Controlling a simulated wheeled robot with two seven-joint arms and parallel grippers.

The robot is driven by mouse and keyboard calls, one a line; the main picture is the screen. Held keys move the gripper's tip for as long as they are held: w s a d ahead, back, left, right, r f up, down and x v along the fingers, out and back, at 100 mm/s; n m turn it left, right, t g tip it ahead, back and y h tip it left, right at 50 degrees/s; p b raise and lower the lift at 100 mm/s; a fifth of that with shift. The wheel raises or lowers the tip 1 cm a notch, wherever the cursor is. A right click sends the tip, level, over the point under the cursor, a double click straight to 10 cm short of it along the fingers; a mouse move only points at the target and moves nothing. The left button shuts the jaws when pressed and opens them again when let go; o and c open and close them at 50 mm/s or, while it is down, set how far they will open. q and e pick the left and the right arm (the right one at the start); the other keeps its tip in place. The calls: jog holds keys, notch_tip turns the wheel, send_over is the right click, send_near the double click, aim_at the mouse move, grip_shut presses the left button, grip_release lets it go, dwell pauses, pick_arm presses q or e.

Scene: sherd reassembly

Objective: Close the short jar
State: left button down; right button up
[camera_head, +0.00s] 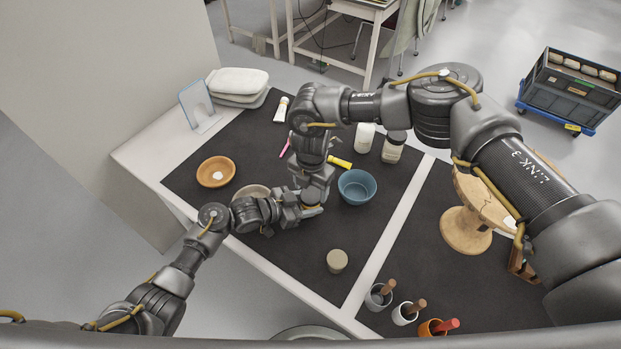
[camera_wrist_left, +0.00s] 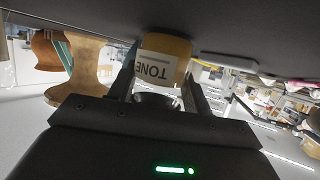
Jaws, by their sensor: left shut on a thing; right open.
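My left gripper (camera_head: 303,212) is shut on a short jar. In the left wrist view, which is upside down, the jar (camera_wrist_left: 166,68) sits between the two fingers (camera_wrist_left: 160,85). In the head view the jar is hidden by the grippers. My right gripper (camera_head: 314,192) hangs over the same spot, close to the left one. Its fingertips are mostly hidden. A round grey-beige piece (camera_head: 337,261), perhaps a lid, lies apart on the dark mat (camera_head: 300,265).
A blue bowl (camera_head: 357,186) stands just right of the grippers. Two jars (camera_head: 365,137) (camera_head: 394,147) stand behind. Several cups with tools (camera_head: 404,313) and a wooden stand (camera_head: 466,230) are right.

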pick_arm(q)
jog(key=shift+f, duration=0.1)
pick_arm(e)
jog(key=shift+f, duration=1.05)
jog(key=c, duration=0.8)
jog(key=o, duration=1.2)
jog(key=shift+r, duration=0.1)
notch_tip(320, 180, up, 12)
jog(key=shift+f, duration=0.1)
pick_arm(q)
jog(key=c, duration=0.6)
grip_release()
